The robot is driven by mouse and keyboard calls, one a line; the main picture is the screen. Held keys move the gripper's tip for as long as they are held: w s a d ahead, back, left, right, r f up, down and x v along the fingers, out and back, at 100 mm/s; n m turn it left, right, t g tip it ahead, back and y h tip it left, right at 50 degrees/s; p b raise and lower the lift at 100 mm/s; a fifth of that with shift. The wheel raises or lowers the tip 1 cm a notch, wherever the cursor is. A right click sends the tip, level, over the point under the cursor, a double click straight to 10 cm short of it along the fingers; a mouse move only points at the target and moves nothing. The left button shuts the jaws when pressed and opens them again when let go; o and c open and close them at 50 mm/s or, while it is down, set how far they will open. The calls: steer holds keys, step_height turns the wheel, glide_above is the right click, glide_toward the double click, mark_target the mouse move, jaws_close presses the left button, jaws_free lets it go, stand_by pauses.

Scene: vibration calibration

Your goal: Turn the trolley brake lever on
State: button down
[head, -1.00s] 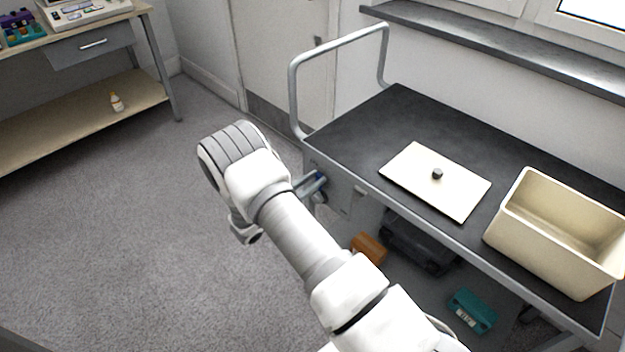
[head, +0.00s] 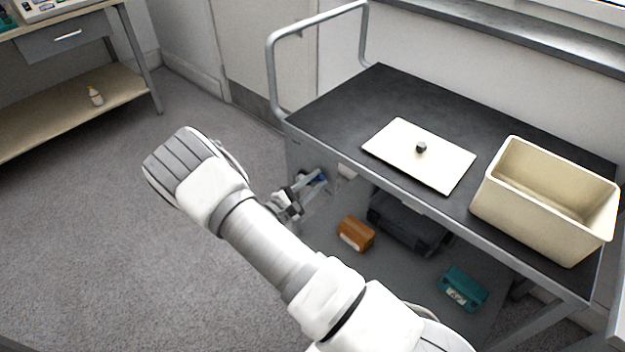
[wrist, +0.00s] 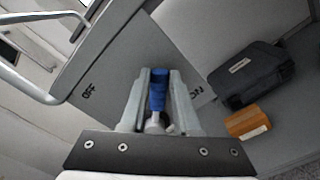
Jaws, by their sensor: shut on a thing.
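The trolley (head: 335,108) stands at the right with a dark top and a grey tube handle. In the wrist view its grey end panel carries the words OFF at left and ON at right. The brake lever (wrist: 157,92) has a blue grip and stands between the two fingers, pointing nearer to ON than to OFF. My gripper (wrist: 158,82) is shut on the blue grip. In the head view my gripper (head: 310,183) is small beside the trolley's left end, and a bit of blue shows there. The lever's pivot is partly hidden by my gripper.
A cream lid (head: 420,165) and an open cream bin (head: 545,215) are on the trolley top. An orange box (head: 356,234), a dark case (head: 408,222) and a teal box (head: 463,288) sit on the lower shelf. A workbench (head: 75,110) stands at left. Carpet between is clear.

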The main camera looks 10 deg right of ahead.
steer(key=shift+s+d+f+m+b, duration=0.15)
steer(key=shift+s+f+m+b, duration=0.15)
steer(key=shift+f+m, duration=0.25)
steer(key=shift+s+d+f+m+b, duration=0.1)
steer(key=shift+s+f+m+b, duration=0.2)
steer(key=shift+m, duration=0.35)
steer(key=shift+f, duration=0.1)
steer(key=c, duration=0.6)
jaws_free()
steer(key=shift+c, duration=0.2)
steer(key=p+v, duration=0.3)
steer(key=v, duration=1.4)
steer(key=shift+a, duration=0.1)
